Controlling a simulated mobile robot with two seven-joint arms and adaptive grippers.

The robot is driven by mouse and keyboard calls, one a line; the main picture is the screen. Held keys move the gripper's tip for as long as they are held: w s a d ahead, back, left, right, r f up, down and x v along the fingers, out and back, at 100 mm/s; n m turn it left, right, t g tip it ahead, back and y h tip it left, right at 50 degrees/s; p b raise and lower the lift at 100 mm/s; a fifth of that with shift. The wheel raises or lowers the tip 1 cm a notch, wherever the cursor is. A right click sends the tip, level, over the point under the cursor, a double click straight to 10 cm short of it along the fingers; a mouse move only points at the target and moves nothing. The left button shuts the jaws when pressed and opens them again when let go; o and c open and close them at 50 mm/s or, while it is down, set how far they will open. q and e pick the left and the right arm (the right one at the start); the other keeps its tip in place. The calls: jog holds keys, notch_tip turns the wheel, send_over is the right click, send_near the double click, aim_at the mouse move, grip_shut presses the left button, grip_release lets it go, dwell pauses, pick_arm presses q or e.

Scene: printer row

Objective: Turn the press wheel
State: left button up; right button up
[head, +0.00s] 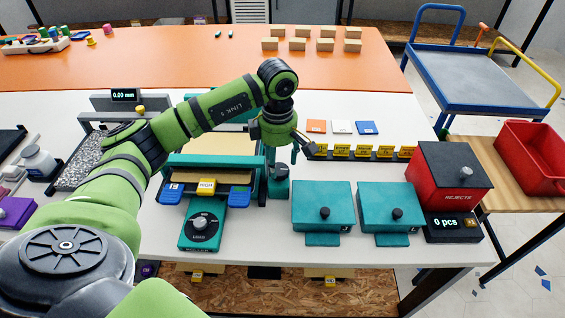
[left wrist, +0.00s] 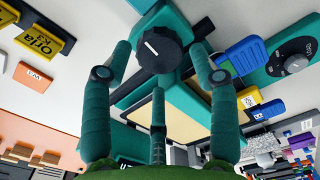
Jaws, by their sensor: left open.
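The press (head: 212,160) is a teal frame with a pale bed, in the middle of the white table. Its wheel looks like the black round knob with a white mark (left wrist: 160,48) in the left wrist view, on a teal block. In the head view the knob (head: 280,169) shows small at the press's right end. My left gripper (head: 281,155) points down just above it. Its teal fingers (left wrist: 160,52) are spread, with the knob between and beyond the tips in the left wrist view. Contact cannot be made out. My right gripper is not in view.
A teal dial unit (head: 202,224) and blue and yellow tags (head: 207,187) sit in front of the press. Two teal boxes with black knobs (head: 323,205) and a red rejects box (head: 455,175) stand to the right. Yellow name blocks (head: 342,151) stand close behind right.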

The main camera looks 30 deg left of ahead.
pick_arm(q)
jog(key=shift+d+f, duration=0.1)
jog(key=shift+f, duration=1.1)
jog(key=c, duration=0.9)
jog(key=m+b, duration=0.2)
jog(key=m, duration=0.1)
jog(key=shift+f+b, duration=0.1)
jog(key=shift+b, duration=0.3)
jog(key=shift+m+b, duration=1.25)
jog(key=shift+m, duration=0.65)
jog(key=o, duration=0.9)
